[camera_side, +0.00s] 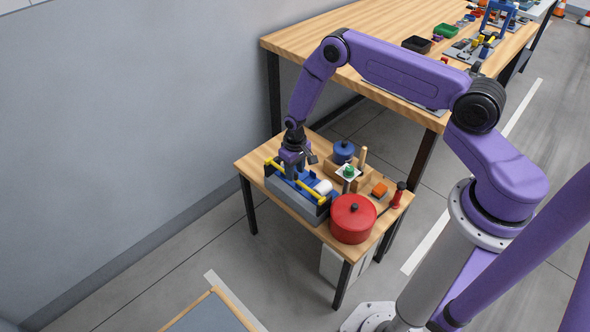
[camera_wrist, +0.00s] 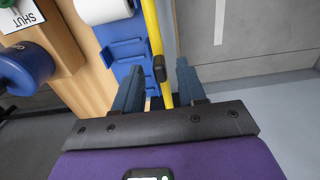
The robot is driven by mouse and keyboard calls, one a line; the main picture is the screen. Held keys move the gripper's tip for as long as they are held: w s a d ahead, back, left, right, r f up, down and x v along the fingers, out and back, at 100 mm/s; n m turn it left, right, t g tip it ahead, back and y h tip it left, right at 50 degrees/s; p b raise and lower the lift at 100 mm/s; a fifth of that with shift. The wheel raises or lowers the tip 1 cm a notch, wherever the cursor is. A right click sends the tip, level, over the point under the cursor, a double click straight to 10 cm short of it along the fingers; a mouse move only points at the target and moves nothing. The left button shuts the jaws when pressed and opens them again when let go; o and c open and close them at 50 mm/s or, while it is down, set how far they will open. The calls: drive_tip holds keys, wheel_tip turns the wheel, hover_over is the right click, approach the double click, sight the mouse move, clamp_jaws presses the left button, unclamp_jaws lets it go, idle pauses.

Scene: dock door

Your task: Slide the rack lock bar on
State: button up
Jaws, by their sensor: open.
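The rack is a grey box (camera_side: 288,196) with blue slotted parts; its blue side (camera_wrist: 127,50) shows in the wrist view. The lock bar is a yellow rod (camera_side: 312,192) lying along the rack's top; in the wrist view the yellow rod (camera_wrist: 153,30) runs down between my fingers, with a small black piece on it. My gripper (camera_wrist: 160,68) is open, with one finger on each side of the rod. Whether the fingers touch the rod, I cannot tell.
A white roll (camera_wrist: 102,8) sits in the rack. On the small table (camera_side: 313,228) stand a red pot (camera_side: 353,220), a blue pot (camera_side: 343,151), a wooden block with an orange cube (camera_side: 379,190), and a red upright piece (camera_side: 398,196). A "SHUT" sign (camera_wrist: 20,14) is nearby.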

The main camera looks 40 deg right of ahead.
clamp_jaws()
drive_tip(key=shift+d, duration=1.9)
drive_tip(key=shift+c, duration=0.3)
unclamp_jaws()
drive_tip(key=shift+o, duration=0.3)
wheel_tip(320, 180, up, 17)
drive_tip(key=shift+r, duration=0.2)
